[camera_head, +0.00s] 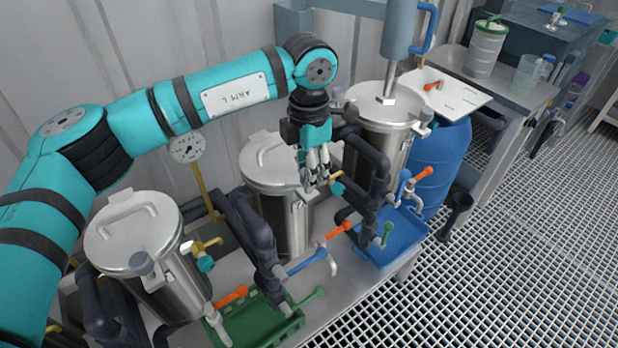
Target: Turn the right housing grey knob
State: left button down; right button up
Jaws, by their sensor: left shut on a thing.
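Steel vessels stand in a row: a left one (168,288), a middle one (283,222) and a right one (388,145) under a grey column. The left vessel has a grey knob (143,264) at the front of its lid. My left gripper (319,180) points down at the front right rim of the middle vessel. Its fingers are shut on what looks like that vessel's grey knob, which they mostly hide. Another grey knob (422,130) shows at the right vessel's rim. My right gripper is not in view.
Dark pipes (262,240) with orange, blue, green and teal valve handles stand between the vessels. A green tray (250,325) and a blue tray (392,238) lie at the bench front. A blue barrel (442,160) stands right. Open grating floor (520,240) lies beyond.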

pick_arm(q)
jog(key=m+b, duration=0.2)
jog(key=m, duration=0.2)
jog(key=shift+m, duration=0.3)
jog(key=m+b, duration=0.1)
jog(key=m, duration=0.1)
jog(key=shift+m, duration=0.3)
jog(key=shift+m+b, duration=0.35)
jog(key=shift+m, duration=1.05)
jog(key=shift+r, duration=0.1)
jog(key=c, duration=0.9)
grip_release()
jog(key=shift+c, duration=0.2)
notch_tip(320, 180, up, 12)
